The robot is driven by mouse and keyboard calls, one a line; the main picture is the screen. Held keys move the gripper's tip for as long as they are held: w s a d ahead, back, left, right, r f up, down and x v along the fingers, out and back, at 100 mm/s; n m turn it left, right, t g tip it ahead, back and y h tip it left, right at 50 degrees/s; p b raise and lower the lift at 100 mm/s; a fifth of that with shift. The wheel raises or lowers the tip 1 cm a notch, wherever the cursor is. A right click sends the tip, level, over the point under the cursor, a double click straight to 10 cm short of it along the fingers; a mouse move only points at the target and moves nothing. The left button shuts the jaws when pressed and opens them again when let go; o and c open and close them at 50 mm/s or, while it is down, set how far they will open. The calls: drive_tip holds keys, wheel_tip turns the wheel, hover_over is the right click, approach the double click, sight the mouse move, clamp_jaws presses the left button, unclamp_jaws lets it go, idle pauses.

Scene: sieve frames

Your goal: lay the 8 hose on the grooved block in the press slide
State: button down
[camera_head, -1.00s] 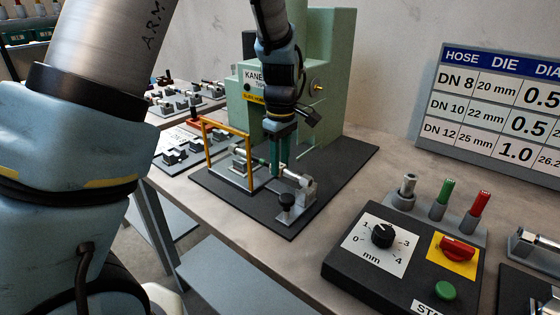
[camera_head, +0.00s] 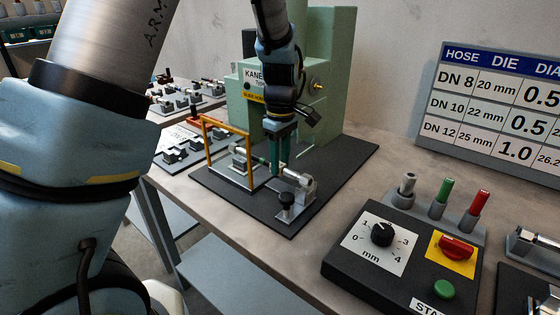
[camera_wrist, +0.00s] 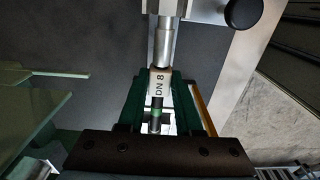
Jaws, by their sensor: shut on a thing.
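The hose (camera_wrist: 158,88) carries a white label reading DN 8 in the wrist view, with a bright metal fitting at its upper end and a dark lower part with a green band. My gripper (camera_wrist: 160,118) is shut on it between two green fingers. In the head view my gripper (camera_head: 281,160) points down over the press slide, and part of the hose (camera_head: 259,161) shows left of the fingers, lying roughly level. Metal holders (camera_head: 300,187) of the slide stand beside it. The grooved block is hidden behind the fingers and hose, so I cannot tell whether they touch.
The green press (camera_head: 335,80) stands close behind my gripper. A control box (camera_head: 350,265) with knob and buttons is at the right front, before a hose die chart (camera_head: 480,100). Small fittings (camera_head: 180,152) stand at left.

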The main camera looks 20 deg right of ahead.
drive_tip(key=shift+f, duration=0.5)
drive_tip(key=c, duration=0.5)
unclamp_jaws()
wheel_tip(320, 180, up, 11)
drive_tip(key=b, duration=0.2)
drive_tip(key=shift+s+f, duration=0.1)
idle(0.3)
